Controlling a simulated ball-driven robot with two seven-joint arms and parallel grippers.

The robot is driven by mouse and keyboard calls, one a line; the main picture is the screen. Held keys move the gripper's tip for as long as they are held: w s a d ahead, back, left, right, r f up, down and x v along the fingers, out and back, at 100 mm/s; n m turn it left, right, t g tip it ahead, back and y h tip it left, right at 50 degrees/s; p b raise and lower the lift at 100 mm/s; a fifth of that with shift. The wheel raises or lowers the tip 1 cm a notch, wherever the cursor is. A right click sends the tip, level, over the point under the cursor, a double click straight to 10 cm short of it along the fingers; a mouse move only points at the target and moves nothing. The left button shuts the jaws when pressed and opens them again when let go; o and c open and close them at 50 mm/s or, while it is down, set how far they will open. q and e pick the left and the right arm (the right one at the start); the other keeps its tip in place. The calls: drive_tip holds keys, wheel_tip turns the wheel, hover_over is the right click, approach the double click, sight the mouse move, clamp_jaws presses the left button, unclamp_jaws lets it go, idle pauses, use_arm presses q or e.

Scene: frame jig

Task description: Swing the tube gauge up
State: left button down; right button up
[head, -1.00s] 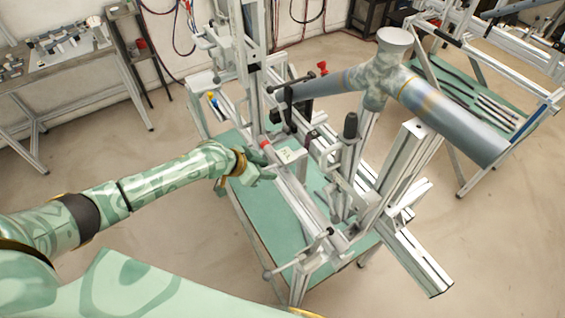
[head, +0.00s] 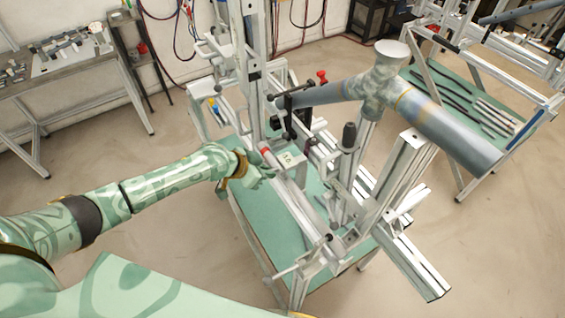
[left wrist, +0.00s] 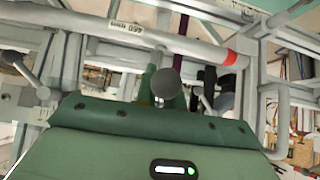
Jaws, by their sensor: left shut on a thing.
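The tube gauge is a long grey tube (head: 300,200) with a red band near its far end and a pale numbered label. It slants along the near side of the jig in the head view. In the left wrist view the tube (left wrist: 170,40) crosses the top, with the red band at right. My left gripper (head: 266,171) is beside the tube near the label. It is shut on a round grey knob (left wrist: 167,83), seemingly the gauge's handle. The knob hides part of the fingers. My right gripper is not in view.
A bike-frame-like grey tube joint (head: 380,90) is mounted above the jig. Upright aluminium rails (head: 405,170) and clamps crowd the right side. A lever with a ball end (left wrist: 42,93) stands left of the gripper. Open floor lies left of the green jig table (head: 260,230).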

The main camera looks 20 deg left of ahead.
sight(280, 165)
use_arm(q)
drive_tip(key=shift+w+r, duration=0.1)
drive_tip(key=shift+r, duration=0.3)
drive_tip(key=shift+w+d+r+p, duration=0.15)
drive_tip(key=shift+r+p, duration=0.35)
drive_tip(key=shift+r, duration=0.05)
drive_tip(key=shift+w+d+r+p, duration=0.15)
drive_tip(key=shift+r+p, duration=0.35)
drive_tip(key=shift+r, duration=0.15)
drive_tip(key=shift+w+d+r+p, duration=0.25)
drive_tip(key=shift+r+p, duration=0.15)
drive_tip(key=shift+r, duration=0.1)
drive_tip(key=shift+w+d+r+p, duration=0.15)
drive_tip(key=shift+w+r+p, duration=0.05)
drive_tip(key=shift+r+p, duration=0.2)
drive_tip(key=shift+r, duration=0.1)
drive_tip(key=shift+w+d+r, duration=0.15)
drive_tip(key=shift+w+r, duration=0.05)
drive_tip(key=shift+r, duration=0.15)
drive_tip(key=shift+w+d+r+p, duration=0.35)
drive_tip(key=shift+d+r+p, duration=0.05)
drive_tip(key=shift+p, duration=0.2)
